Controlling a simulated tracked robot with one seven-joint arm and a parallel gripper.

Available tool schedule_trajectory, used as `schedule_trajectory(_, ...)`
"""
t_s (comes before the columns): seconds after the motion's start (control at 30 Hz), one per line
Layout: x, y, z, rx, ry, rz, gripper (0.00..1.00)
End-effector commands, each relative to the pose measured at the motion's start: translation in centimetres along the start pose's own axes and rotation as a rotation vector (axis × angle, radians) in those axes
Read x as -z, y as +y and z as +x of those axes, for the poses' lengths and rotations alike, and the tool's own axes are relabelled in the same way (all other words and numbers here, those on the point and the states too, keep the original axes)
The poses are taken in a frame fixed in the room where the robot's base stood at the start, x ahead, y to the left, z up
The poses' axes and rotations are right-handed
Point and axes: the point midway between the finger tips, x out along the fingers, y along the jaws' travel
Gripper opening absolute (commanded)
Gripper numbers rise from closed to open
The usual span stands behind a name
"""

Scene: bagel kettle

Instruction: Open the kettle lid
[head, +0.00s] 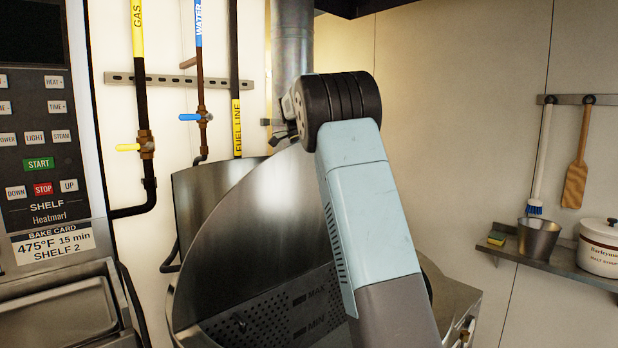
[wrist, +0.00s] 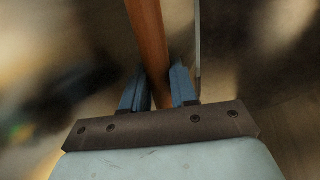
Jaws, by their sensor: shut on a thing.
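The kettle (head: 183,305) stands in the middle of the head view, partly hidden by my arm. Its large shiny metal lid (head: 250,215) is raised and tilted up. Below it, the kettle's inside shows, with a perforated wall and MAX and MIN marks. In the wrist view, my gripper (wrist: 160,85) is shut on a brown wooden-looking bar, seemingly the lid handle (wrist: 147,35). A thin upright metal edge (wrist: 197,45) stands just right of the fingers. The fingers and handle are hidden in the head view.
An oven panel (head: 42,150) stands at the left. Gas, water and fuel pipes (head: 203,130) with valves run down the wall behind the kettle. At the right, a wall shelf (head: 565,262) holds a metal pot (head: 538,238) and a white crock (head: 603,248).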

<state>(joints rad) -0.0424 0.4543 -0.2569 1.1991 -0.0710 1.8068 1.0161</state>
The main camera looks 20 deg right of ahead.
Motion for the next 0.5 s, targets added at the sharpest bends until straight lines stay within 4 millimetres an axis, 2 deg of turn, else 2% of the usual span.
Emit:
schedule_trajectory(0.03, 0.47, -0.2, 0.61, -0.01, 0.002, 0.007, 0.0)
schedule_trajectory(0.33, 0.1, -0.38, 0.59, -0.011, 0.003, 0.002, 0.0)
schedule_trajectory(0.37, 0.08, -0.39, 0.59, -0.011, 0.003, 0.002, 0.29)
schedule_trajectory(0.5, -0.11, -0.43, 0.48, -0.01, 0.003, -0.001, 0.43)
